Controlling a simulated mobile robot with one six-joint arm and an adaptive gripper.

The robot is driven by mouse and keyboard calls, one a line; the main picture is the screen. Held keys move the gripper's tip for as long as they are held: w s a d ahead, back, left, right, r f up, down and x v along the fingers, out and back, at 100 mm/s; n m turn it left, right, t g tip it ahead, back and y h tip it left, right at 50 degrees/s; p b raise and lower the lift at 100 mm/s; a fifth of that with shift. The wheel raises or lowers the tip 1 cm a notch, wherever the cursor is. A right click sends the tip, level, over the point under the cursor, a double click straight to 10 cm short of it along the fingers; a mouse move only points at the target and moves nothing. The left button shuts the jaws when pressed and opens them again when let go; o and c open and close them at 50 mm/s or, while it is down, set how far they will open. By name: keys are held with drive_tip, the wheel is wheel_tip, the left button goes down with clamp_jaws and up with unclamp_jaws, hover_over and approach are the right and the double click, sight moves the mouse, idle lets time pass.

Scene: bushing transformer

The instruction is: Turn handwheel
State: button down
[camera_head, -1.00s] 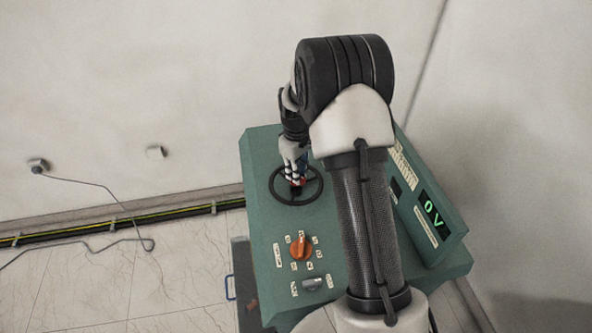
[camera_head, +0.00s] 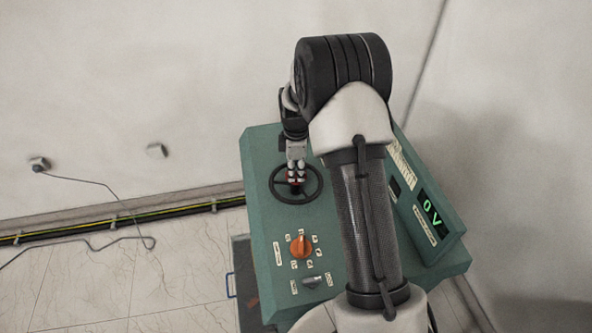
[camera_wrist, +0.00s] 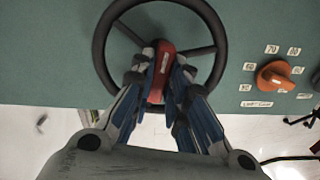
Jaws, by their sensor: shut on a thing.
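The black handwheel (camera_head: 297,199) lies on the top of the green console, with a ring rim, spokes and a red part (camera_wrist: 163,72) at its centre. In the wrist view the handwheel (camera_wrist: 101,47) fills the upper middle. My gripper (camera_head: 296,177) points down over the hub. In the wrist view my gripper's (camera_wrist: 160,82) blue-padded fingers are on both sides of the red part and shut on it. The display (camera_head: 432,213) on the console reads 0 V in green.
An orange knob (camera_head: 301,247) with labels around it and a grey switch (camera_head: 313,282) are on the console (camera_head: 262,235) in front of the handwheel. A wall stands behind. A cable (camera_head: 113,191) hangs at the left.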

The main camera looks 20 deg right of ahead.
sight(296, 173)
idle(0.5)
drive_tip(key=c, duration=1.6)
unclamp_jaws()
drive_tip(key=shift+o, duration=0.2)
wheel_tip(296, 173, up, 12)
drive_tip(key=shift+r, duration=0.1)
